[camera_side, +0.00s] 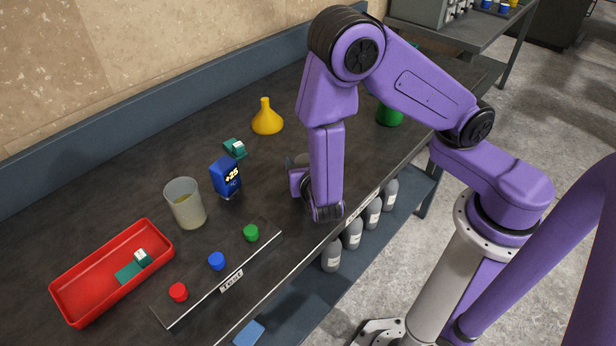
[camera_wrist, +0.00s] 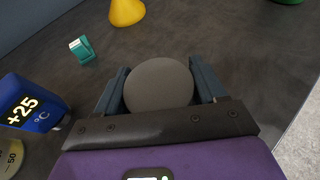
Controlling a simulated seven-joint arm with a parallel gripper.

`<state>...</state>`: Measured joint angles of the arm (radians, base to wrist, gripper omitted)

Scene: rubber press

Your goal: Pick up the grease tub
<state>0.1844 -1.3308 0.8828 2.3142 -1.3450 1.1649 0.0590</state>
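A round grey-brown lidded thing, which I take to be the grease tub (camera_wrist: 160,84), lies between the fingers of my gripper (camera_wrist: 161,80) in the wrist view. One finger is on its left and one on its right, both very close to its sides. I cannot tell whether they press on it. In the side view my gripper (camera_side: 304,180) is low over the dark bench, and my arm hides most of the tub there.
A blue +25 box (camera_side: 226,178), a teal clip-like part (camera_side: 235,148) and a yellow funnel (camera_side: 267,117) stand left of my gripper. A beaker (camera_side: 185,204), a red tray (camera_side: 64,294) and a strip with coloured caps (camera_side: 195,279) are nearer. A green thing (camera_side: 389,116) stands behind.

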